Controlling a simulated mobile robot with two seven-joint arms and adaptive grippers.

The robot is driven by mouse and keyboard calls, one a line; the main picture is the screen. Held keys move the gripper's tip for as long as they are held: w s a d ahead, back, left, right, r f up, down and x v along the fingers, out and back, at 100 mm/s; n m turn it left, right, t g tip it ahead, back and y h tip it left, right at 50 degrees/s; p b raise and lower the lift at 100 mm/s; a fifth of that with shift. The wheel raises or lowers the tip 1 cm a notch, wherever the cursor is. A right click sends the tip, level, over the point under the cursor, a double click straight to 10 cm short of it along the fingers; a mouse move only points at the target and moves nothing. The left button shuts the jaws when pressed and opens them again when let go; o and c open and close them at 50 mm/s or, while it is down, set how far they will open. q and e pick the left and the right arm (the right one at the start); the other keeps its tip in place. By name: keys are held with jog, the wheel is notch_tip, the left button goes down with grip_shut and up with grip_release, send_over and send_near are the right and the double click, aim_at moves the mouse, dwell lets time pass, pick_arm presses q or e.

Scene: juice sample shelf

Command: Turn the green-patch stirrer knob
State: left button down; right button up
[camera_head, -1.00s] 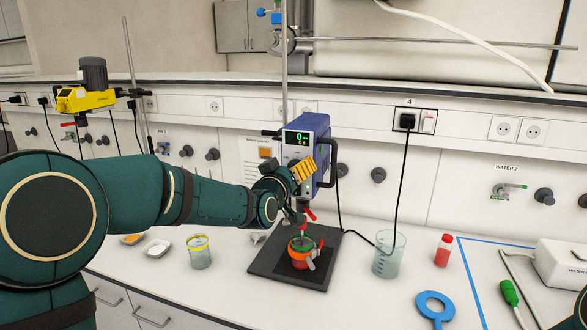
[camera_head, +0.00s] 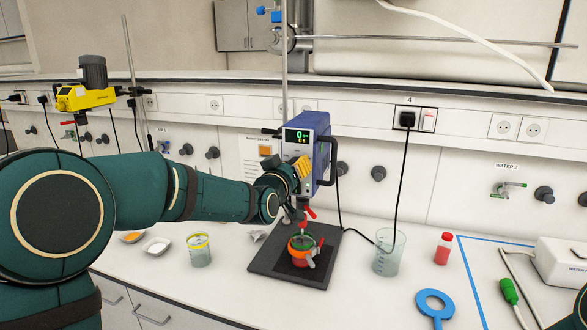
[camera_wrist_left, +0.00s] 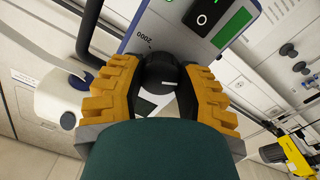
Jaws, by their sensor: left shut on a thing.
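The stirrer is a blue-sided box (camera_head: 324,132) with a lit green display, mounted on a rod above a dark plate. In the left wrist view its front panel shows a green patch (camera_wrist_left: 232,27), a black switch (camera_wrist_left: 203,17) and a black knob (camera_wrist_left: 160,70) with a white mark, beside the print "2000". My left gripper (camera_head: 303,165) is at the lower front of the stirrer. Its orange fingers (camera_wrist_left: 162,75) are shut on the knob, one on each side. The knob is hidden behind the fingers in the head view. My right gripper is out of view.
Below the stirrer stands an orange-red vessel (camera_head: 303,252) on the dark plate (camera_head: 265,266). A glass beaker (camera_head: 388,255), a red bottle (camera_head: 443,249) and a blue ring (camera_head: 435,306) are to the right. A yellow-rimmed jar (camera_head: 200,251) is left. Another yellow stirrer (camera_head: 82,98) stands far left.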

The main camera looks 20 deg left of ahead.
pick_arm(q)
jog(key=m+b, duration=0.1)
jog(key=m, duration=0.1)
jog(key=shift+m, duration=1.3)
jog(key=shift+r+m, duration=0.1)
jog(key=shift+m, duration=3.1)
jog(key=shift+r, duration=0.1)
jog(key=c, duration=0.5)
grip_release()
